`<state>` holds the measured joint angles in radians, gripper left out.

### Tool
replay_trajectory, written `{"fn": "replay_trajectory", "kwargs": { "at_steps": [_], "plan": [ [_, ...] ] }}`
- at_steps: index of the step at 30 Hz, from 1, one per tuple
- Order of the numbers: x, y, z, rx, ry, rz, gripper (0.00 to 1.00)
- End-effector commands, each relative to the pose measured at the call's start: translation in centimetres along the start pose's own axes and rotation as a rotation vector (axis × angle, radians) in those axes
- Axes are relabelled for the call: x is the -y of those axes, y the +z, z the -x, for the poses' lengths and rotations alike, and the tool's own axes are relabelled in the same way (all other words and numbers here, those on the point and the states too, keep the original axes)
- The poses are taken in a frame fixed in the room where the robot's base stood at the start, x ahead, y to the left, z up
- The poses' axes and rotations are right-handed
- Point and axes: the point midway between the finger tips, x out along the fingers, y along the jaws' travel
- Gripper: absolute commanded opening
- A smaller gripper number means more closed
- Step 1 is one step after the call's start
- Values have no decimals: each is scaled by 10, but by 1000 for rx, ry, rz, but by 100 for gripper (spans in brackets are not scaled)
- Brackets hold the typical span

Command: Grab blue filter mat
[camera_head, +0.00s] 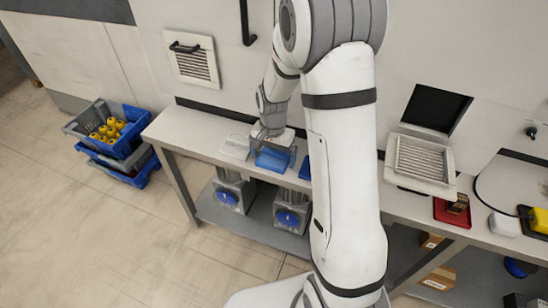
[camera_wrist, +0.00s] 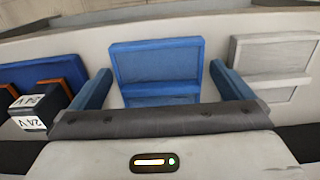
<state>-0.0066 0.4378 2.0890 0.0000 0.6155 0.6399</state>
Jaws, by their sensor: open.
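The blue filter mat (camera_wrist: 155,62) is a flat ribbed rectangle in a frame, lying on the bench. In the wrist view it lies between the two blue fingers of my gripper (camera_wrist: 160,70), with a gap on each side. My gripper is open and empty. In the head view my gripper (camera_head: 273,143) is over the mat (camera_head: 272,161), which is partly hidden beneath it. Its height above the bench is hard to judge.
A white filter mat (camera_head: 235,147) lies beside the blue one. A darker blue item (camera_head: 305,169) with a black 24 V box (camera_wrist: 30,108) is on the other side. A louvred frame (camera_head: 420,163) and red tray (camera_head: 452,211) are further right. Blue crates (camera_head: 128,165) stand left.

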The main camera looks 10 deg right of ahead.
Motion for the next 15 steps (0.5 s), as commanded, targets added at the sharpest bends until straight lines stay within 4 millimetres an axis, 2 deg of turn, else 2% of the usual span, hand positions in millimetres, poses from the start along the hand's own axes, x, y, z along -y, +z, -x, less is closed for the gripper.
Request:
{"fn": "replay_trajectory", "kwargs": {
  "at_steps": [7,15],
  "plan": [
    [0,0,-1,0,0,-1,99],
    [-1,-1,-1,-1,0,-1,77]
  ]
}}
